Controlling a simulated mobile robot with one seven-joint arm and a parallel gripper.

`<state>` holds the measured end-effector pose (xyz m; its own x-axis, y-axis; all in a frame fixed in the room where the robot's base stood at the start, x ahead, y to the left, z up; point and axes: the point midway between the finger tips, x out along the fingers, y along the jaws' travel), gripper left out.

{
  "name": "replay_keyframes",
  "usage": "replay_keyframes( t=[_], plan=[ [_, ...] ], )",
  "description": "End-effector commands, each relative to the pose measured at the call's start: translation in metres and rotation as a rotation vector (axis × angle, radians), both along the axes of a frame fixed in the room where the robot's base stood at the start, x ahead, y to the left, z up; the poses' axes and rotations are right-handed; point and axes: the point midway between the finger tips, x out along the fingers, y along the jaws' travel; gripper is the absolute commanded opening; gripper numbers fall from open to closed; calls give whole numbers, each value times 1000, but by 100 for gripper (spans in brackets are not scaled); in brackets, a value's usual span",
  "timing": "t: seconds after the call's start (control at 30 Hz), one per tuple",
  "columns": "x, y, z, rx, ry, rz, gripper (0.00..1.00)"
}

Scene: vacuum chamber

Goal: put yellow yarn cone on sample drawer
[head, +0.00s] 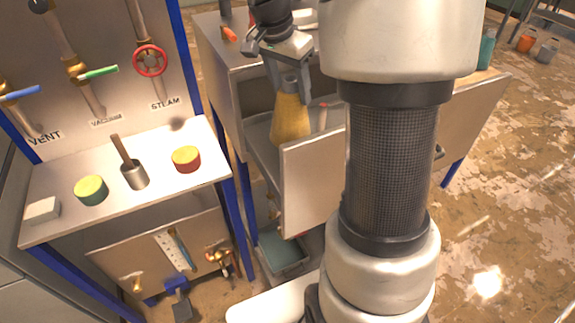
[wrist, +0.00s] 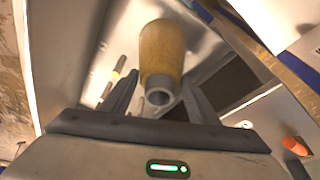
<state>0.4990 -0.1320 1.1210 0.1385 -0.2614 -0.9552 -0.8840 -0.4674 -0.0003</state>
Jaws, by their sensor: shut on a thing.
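The yellow yarn cone (head: 290,120) is held upright in my gripper (head: 291,85), narrow end up between the fingers. It also shows in the wrist view (wrist: 162,50), with its hollow narrow end between the two fingertips (wrist: 160,92). In the head view the cone is over or in the open sample drawer (head: 312,172), behind the drawer's front panel. I cannot tell whether its base touches the drawer floor. My arm covers the right part of the drawer.
A thin tool with a reddish end (head: 323,115) is in the drawer beside the cone. At left, a bench (head: 60,225) carries a green-sided tin (head: 91,190), a red-sided tin (head: 187,159) and a metal cup (head: 135,176). A bin (head: 283,252) is below the drawer.

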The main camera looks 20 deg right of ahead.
Motion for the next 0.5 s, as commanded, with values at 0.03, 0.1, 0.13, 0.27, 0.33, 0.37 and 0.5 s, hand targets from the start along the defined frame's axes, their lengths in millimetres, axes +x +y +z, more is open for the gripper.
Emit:
replay_keyframes(
  t=[0.03,0.1,0.13,0.27,0.33,0.37,0.5],
  plan=[
    [1,-3,0,-1,-3,-27,2],
    [0,-6,-2,0,-1,-50,2],
    [0,-7,-5,0,0,-57,2],
    [-1,-7,-27,1,2,-62,2],
    [0,-7,-37,1,2,-62,2],
    [0,-7,-40,1,1,-62,2],
    [0,-7,-52,0,0,-61,2]
  ],
)
